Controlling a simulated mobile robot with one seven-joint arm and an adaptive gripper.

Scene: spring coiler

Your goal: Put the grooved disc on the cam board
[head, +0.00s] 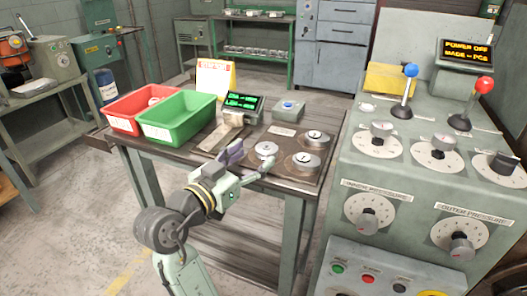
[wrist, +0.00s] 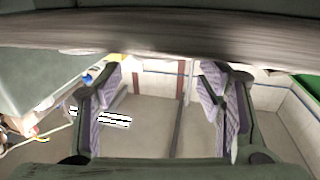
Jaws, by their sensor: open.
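Round metal discs with dark marks sit on a dark brown board (head: 289,180) at the right of the table: one at the left (head: 265,150), one at the front (head: 305,161), one at the back right (head: 315,138). I cannot tell which, if any, is the grooved disc. The dark board may be the cam board. A pale round item (head: 154,101) shows inside the red bin. My gripper (head: 248,164) is at the table's front edge, left of the board. In the wrist view its two purple-padded fingers (wrist: 165,108) stand wide apart with nothing between them.
A red bin (head: 120,122) and a green bin (head: 158,134) stand at the table's left. A lit display (head: 243,105), a small box with a blue button (head: 287,109) and a yellow-and-white sign (head: 215,76) stand behind. A large control console (head: 352,180) flanks the right.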

